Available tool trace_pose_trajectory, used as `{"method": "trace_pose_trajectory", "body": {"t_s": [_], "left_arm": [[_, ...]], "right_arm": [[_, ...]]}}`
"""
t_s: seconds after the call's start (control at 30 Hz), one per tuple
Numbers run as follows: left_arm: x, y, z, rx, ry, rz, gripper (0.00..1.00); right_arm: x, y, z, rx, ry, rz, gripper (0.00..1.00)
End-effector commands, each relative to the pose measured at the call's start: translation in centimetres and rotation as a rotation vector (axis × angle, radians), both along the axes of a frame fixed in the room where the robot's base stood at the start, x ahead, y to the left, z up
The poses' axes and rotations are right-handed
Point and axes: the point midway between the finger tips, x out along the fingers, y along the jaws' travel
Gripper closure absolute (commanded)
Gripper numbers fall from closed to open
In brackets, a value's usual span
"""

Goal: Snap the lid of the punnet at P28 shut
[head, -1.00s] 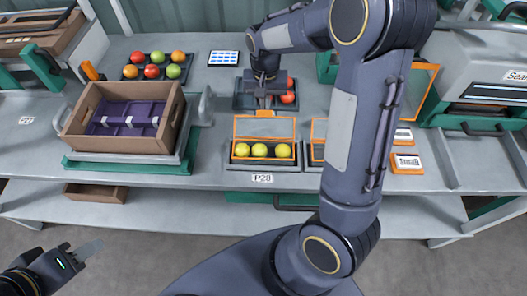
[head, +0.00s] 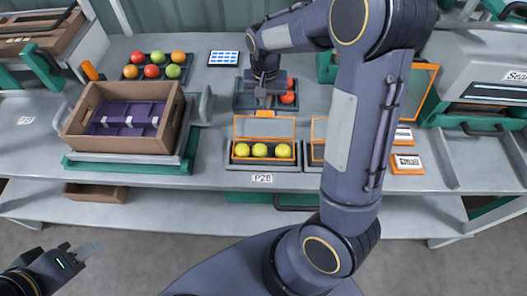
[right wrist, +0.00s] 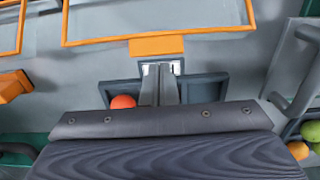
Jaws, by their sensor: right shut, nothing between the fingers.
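The punnet at P28 (head: 232,166) stands on the bench behind the P28 label (head: 262,178), with three yellow tomatoes (head: 259,150) in it. Its clear, orange-framed lid (head: 235,128) stands open, raised at the punnet's far side. The lid's orange tab (head: 265,113) is at its top edge and also shows in the right wrist view (right wrist: 157,46). My right gripper (head: 264,101) is shut and empty, just behind the tab; its fingertips (right wrist: 160,70) show close to it. I cannot tell whether they touch. My left gripper (head: 88,249) is low at the left, away from the bench; its jaw opening is unclear.
A second open punnet (head: 317,153) stands to the right, partly hidden by my right arm. A dark tray (head: 243,102) with red tomatoes lies under my right gripper.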

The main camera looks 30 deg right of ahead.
Motion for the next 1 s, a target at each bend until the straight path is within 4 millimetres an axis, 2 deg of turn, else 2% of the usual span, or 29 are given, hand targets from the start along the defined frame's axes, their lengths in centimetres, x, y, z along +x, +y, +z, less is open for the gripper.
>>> {"method": "trace_pose_trajectory", "body": {"t_s": [0.27, 1.0], "left_arm": [[0.0, 0.0, 0.1, 0.0, 0.0, 0.0, 0.64], [0.0, 0.0, 1.0, 0.0, 0.0, 0.0, 0.64]], "right_arm": [[-0.3, 0.2, 0.1, 0.0, 0.0, 0.001, 1.0], [-3.3, 2.1, 1.2, 0.001, 0.001, 0.001, 1.0]]}}
